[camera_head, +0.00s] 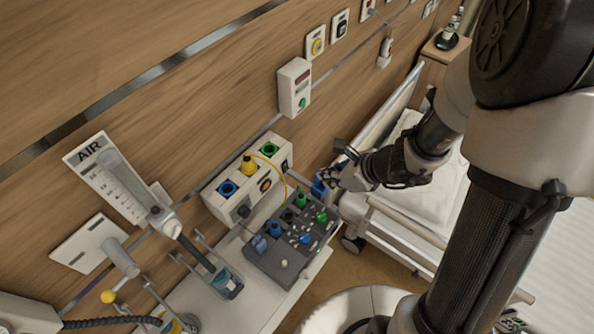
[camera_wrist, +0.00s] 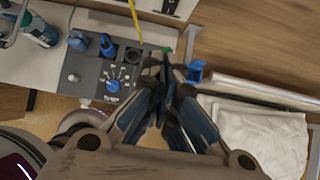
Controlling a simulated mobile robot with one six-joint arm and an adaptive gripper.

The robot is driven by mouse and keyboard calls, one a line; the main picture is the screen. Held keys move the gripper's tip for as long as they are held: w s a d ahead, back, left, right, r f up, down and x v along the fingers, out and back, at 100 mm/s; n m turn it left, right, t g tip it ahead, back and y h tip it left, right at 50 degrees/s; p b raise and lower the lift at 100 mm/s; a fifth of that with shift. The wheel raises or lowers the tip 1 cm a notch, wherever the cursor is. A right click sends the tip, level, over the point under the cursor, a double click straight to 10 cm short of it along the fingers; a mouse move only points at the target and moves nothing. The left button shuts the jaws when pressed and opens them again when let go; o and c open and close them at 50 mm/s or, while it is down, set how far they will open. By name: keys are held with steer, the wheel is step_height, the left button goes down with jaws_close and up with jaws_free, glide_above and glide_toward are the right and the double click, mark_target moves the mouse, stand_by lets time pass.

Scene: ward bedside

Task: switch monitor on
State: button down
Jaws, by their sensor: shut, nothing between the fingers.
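A grey control box (camera_head: 268,262) with blue and green knobs and a dial stands on the white shelf by the wall. In the wrist view the grey box (camera_wrist: 92,95) shows left of my fingers, with a blue dial (camera_wrist: 112,85) and blue knobs. A white wall unit (camera_head: 294,84) with a dark red window and a green button (camera_head: 302,103) hangs above. I cannot tell which of these is the monitor. My gripper (camera_head: 338,172) is shut and empty. In the wrist view its fingers (camera_wrist: 170,68) overlap the right end of the grey box; contact is unclear.
A white socket box (camera_head: 228,205) with a yellow plug and cable stands behind the grey box. A bed (camera_head: 405,225) with white sheets lies to the right. An AIR flowmeter (camera_head: 125,180) and a bottle (camera_head: 225,282) are at left.

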mark_target(285, 167)
steer(key=w+a+r+b+x, duration=0.1)
steer(key=x, duration=1.2)
steer(key=shift+w+a+r+b, duration=0.3)
steer(key=shift+a+r+b, duration=0.05)
steer(key=shift+r+b, duration=0.05)
steer(key=b, duration=0.3)
steer(key=shift+w+a+f+t+y, duration=0.1)
steer(key=shift+w+a+t+y, duration=0.1)
steer(key=shift+a+t+y, duration=0.1)
steer(key=shift+d, duration=0.1)
steer(key=shift+r+p, duration=0.55)
steer(key=shift+r, duration=0.3)
